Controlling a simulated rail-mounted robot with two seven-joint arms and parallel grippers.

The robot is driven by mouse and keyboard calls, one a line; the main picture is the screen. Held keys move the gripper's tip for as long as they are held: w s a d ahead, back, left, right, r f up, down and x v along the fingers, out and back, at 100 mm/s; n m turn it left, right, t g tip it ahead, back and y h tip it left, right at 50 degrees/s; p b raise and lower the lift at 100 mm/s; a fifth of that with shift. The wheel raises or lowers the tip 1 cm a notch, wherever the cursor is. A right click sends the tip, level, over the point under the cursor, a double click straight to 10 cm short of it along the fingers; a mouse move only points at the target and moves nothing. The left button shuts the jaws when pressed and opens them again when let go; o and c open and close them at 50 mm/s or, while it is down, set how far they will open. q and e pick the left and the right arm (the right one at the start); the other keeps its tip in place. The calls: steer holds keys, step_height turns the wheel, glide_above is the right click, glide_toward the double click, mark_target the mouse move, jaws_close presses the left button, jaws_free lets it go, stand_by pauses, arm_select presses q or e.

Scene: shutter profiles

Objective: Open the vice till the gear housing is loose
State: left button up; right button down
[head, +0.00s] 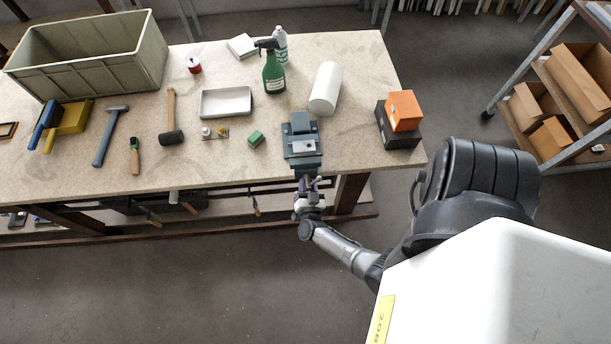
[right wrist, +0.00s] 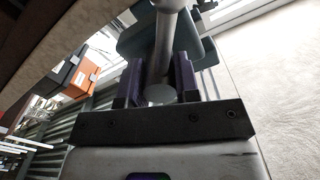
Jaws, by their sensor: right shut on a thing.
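The blue-grey vice (head: 290,153) stands at the front edge of the workbench, right of its middle. A light grey metal block (head: 303,146), which looks like the gear housing, sits in it; I cannot tell how tightly it is held. My right gripper (head: 308,183) is at the vice's front, just off the bench edge, shut on the vice handle. In the right wrist view the dark fingers (right wrist: 156,88) stand on either side of the pale round bar of the handle (right wrist: 165,45), with the vice body (right wrist: 135,42) behind. My left gripper is not in view.
An orange box (head: 404,110) on a dark box (head: 398,133) is to the right.

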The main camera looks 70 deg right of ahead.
steer(key=shift+f+n, duration=0.1)
steer(key=shift+n, duration=0.2)
steer(key=c, duration=0.8)
jaws_free()
steer(key=shift+d, duration=0.1)
steer(key=shift+c, duration=0.2)
steer(key=shift+r+p, duration=0.55)
steer(key=shift+r, duration=0.1)
step_height(320, 180, up, 4)
steer(key=p, duration=0.3)
steer(key=shift+f+p, duration=0.1)
steer(key=shift+p, duration=0.25)
steer(key=s+r+p, duration=0.6)
steer(key=s+p, duration=0.1)
steer(key=s, duration=0.4)
steer(key=shift+s+d, duration=0.3)
steer(key=shift+d, duration=0.15)
